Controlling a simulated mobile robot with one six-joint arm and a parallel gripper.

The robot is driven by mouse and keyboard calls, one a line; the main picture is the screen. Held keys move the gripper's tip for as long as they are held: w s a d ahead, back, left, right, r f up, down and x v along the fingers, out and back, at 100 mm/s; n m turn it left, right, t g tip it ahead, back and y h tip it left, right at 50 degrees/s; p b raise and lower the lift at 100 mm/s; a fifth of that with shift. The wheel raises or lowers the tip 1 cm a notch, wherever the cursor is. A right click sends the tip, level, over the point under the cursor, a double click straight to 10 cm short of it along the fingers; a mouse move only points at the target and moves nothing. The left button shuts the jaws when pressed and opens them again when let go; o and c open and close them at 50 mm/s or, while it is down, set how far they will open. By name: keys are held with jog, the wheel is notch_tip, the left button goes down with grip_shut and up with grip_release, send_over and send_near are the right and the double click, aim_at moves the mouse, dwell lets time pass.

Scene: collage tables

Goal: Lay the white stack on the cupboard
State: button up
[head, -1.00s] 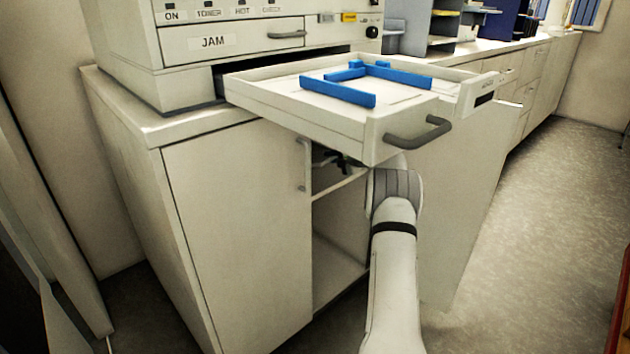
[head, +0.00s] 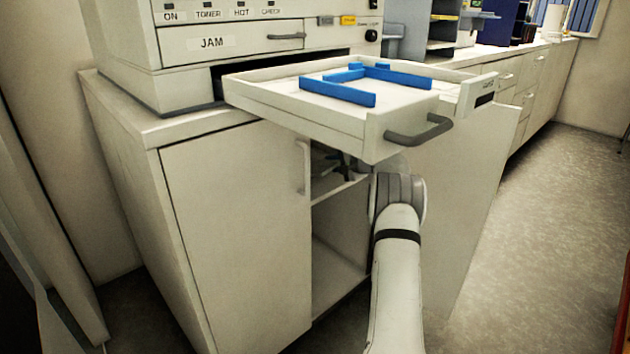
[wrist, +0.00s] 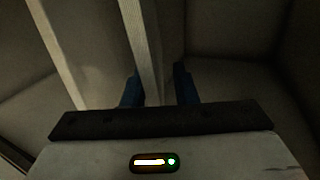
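The cupboard (head: 235,230) is a pale cabinet under the copier. Its left door is shut and its right door (head: 468,190) stands open. My gripper (head: 343,165) reaches into the open right half, just above the inner shelf edge (head: 338,187) and below the pulled-out tray; the tray and my arm partly hide it. In the wrist view the blue fingertips of my gripper (wrist: 159,88) stand apart. A pale upright strip (wrist: 146,50) shows between them, and I cannot tell what it is. I cannot make out a white stack in either view.
The pulled-out copier tray (head: 300,112), with blue guides (head: 337,91) and a grey handle (head: 418,131), overhangs the opening close above my arm. The copier (head: 240,60) stands on the cupboard. A long counter (head: 480,45) runs to the back right. The floor (head: 540,230) at right is clear.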

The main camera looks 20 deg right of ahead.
jog(key=b+v, duration=0.2)
jog(key=v, duration=0.5)
jog(key=shift+b, duration=0.4)
notch_tip(320, 180, up, 7)
jog(key=s+d+p, duration=0.1)
jog(key=s+p, duration=0.1)
jog(key=shift+s+p, duration=0.25)
jog(key=shift+p, duration=0.15)
